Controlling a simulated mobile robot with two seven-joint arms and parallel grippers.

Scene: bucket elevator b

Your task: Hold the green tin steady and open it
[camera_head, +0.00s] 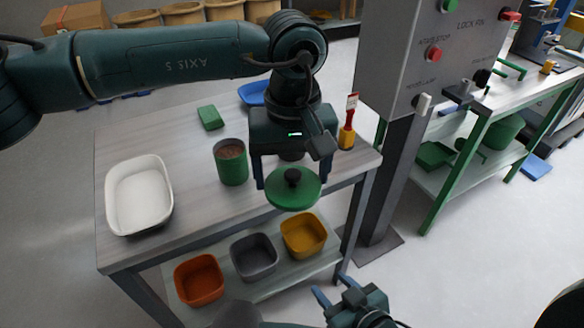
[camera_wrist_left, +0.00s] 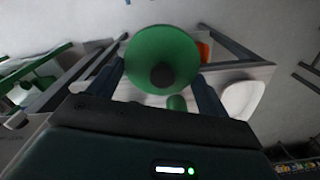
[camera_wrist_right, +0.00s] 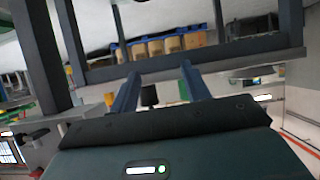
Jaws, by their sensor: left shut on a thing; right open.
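The green tin (camera_head: 232,166) stands upright on the grey table, its top uncovered and brown contents showing inside. My left gripper (camera_head: 291,178) is shut on the black knob of the round green lid (camera_head: 293,192). The lid is off the tin, held in the air to its right, near the table's front edge. In the left wrist view the lid (camera_wrist_left: 162,55) fills the space between the fingers and partly hides what lies beyond. My right gripper (camera_head: 333,290) is open and empty, low in front of the table, apart from the tin.
A white dish (camera_head: 139,196) is on the table's left, with a green block (camera_head: 210,117) and a blue dish (camera_head: 252,93) behind. A red-and-yellow brush (camera_head: 347,130) stands at the right. Orange, grey and yellow bins sit on the lower shelf. A grey control post (camera_head: 400,175) rises right of the table.

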